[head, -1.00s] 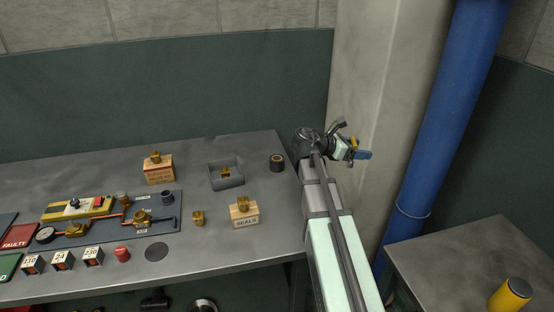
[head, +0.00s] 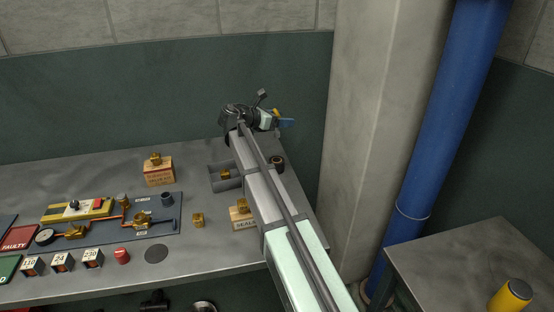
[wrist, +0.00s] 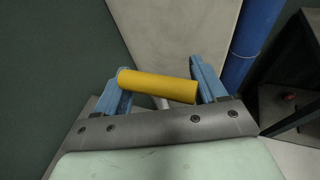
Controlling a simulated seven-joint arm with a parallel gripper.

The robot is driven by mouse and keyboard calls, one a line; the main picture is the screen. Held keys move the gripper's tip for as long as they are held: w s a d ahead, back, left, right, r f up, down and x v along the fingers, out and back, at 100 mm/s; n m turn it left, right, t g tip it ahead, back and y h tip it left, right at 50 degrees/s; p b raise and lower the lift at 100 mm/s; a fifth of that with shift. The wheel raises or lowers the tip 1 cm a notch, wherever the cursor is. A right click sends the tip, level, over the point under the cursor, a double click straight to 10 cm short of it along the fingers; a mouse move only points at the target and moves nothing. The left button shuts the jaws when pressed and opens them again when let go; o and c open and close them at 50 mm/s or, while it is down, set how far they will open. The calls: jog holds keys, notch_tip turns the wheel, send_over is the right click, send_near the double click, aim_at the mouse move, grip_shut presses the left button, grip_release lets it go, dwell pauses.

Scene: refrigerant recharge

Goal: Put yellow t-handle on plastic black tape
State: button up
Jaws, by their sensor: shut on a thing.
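My gripper (head: 284,121) is at the right end of the bench in the head view, raised above the bench top. In the wrist view its blue fingers (wrist: 207,78) are shut on the yellow t-handle (wrist: 158,86), whose yellow bar lies across between them. Part of a pale shaft shows below the bar. The t-handle is a small yellow spot (head: 276,112) in the head view. The black tape (head: 277,163), a dark roll with a brownish centre, lies on the bench below my gripper in the picture, just right of my arm. The t-handle is apart from it.
A grey tray (head: 224,185) with a brass piece stands left of my arm, partly hidden. A seals box (head: 238,221) is partly behind my arm. A concrete pillar (head: 370,120) and a blue pipe (head: 445,120) stand to the right. A side table (head: 460,260) holds a yellow cylinder.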

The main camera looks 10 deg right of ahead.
jog(key=shift+f, duration=5)
jog(key=shift+f, duration=0.15)
jog(key=o, duration=1.2)
jog(key=shift+a+r, duration=0.2)
jog(key=v, duration=1.1)
jog(key=shift+s+a+r, duration=0.15)
jog(key=shift+s+a, duration=0.05)
jog(key=shift+s, duration=0.05)
